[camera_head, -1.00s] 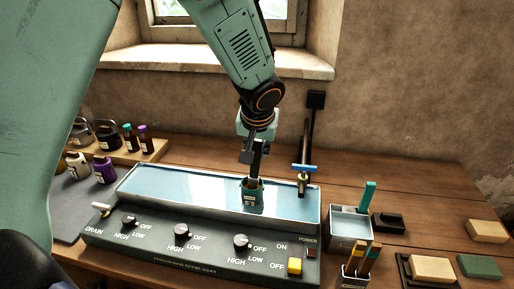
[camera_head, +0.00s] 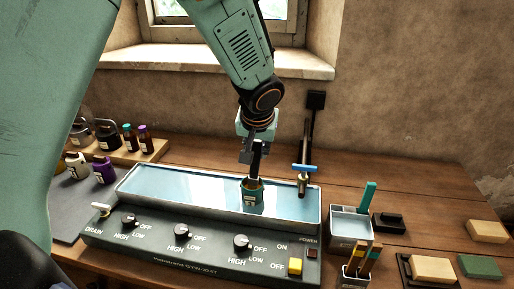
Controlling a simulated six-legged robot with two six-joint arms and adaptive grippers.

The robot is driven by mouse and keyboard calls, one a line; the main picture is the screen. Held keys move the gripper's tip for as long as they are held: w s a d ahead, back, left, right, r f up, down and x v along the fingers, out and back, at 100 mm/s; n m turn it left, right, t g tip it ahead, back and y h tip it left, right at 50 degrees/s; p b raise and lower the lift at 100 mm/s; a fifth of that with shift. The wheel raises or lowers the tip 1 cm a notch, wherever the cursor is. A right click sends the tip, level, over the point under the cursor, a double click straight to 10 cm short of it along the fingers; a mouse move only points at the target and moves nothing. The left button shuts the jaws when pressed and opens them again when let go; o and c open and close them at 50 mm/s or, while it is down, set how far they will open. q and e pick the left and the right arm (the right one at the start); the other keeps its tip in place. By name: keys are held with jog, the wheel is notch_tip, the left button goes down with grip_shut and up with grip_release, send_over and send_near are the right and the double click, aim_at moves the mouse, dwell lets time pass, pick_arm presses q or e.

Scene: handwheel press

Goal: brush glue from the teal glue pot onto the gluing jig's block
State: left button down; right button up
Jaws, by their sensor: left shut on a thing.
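The teal glue pot (camera_head: 251,194) stands in the blue water of the long bath. My left gripper (camera_head: 256,146) is above it, pointing down and shut on a dark brush (camera_head: 256,168). The brush's lower end reaches into the pot's mouth and is hidden there. The gluing jig (camera_head: 408,273) is at the lower right, a dark holder with a pale tan block (camera_head: 432,268) on it. My right gripper is not in view.
The bath (camera_head: 140,197) has a front panel of knobs and a blue-handled tap (camera_head: 305,168) at its right. A grey container (camera_head: 349,226) and a brush holder (camera_head: 355,272) stand between bath and jig. Bottles (camera_head: 104,170) are at left.

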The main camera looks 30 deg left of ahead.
pick_arm(q)
jog(key=shift+r, duration=0.15)
jog(key=shift+r+p, duration=2.2)
jog(key=shift+r, duration=0.45)
jog(key=shift+r+p, duration=1.65)
jog(key=shift+r, duration=0.4)
jog(key=shift+f, duration=0.2)
